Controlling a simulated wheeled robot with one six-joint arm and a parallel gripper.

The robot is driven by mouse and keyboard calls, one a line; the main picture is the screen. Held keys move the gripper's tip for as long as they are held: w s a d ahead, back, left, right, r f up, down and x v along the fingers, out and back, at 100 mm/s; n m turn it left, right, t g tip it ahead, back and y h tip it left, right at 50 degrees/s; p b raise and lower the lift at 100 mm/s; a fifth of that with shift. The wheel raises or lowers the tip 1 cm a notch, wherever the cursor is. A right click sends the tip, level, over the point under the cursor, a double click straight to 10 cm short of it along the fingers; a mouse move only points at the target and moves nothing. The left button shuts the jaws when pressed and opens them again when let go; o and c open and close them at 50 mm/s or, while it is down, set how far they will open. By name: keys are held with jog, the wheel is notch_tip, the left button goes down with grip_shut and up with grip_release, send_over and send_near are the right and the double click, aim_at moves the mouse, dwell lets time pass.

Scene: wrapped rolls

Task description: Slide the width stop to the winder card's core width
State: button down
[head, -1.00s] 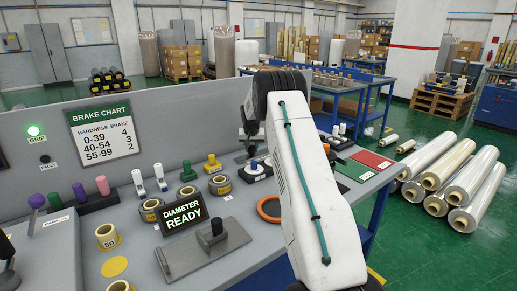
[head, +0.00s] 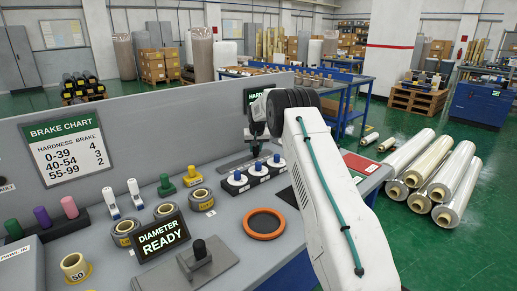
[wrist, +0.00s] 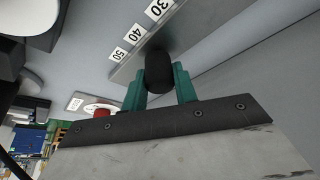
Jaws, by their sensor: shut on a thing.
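In the wrist view, the teal fingers of my gripper (wrist: 160,78) are closed on either side of a black knob (wrist: 158,72), apparently the width stop's knob. A metal scale (wrist: 135,38) beside it carries the marks 50, 40 and 30; the knob is by its edge. Which mark the stop lines up with cannot be told. In the head view, my gripper (head: 257,138) is at the back of the bench, low over a dark grey fixture (head: 236,163), partly hidden by my arm. No winder card can be made out with a readable core width.
A brake chart (head: 66,148) is on the back panel. A sign reading "DIAMETER READY" (head: 160,238), an orange ring (head: 264,223), yellow-labelled rolls (head: 200,199) and blue-topped white pieces (head: 257,168) stand on the bench. A dark sign (head: 254,98) is partly behind my arm.

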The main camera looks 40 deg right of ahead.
jog(key=c, duration=1.1)
grip_release()
jog(key=v, duration=0.7)
jog(key=shift+s+r, duration=0.15)
jog(key=shift+r, duration=0.2)
jog(key=shift+a, duration=0.1)
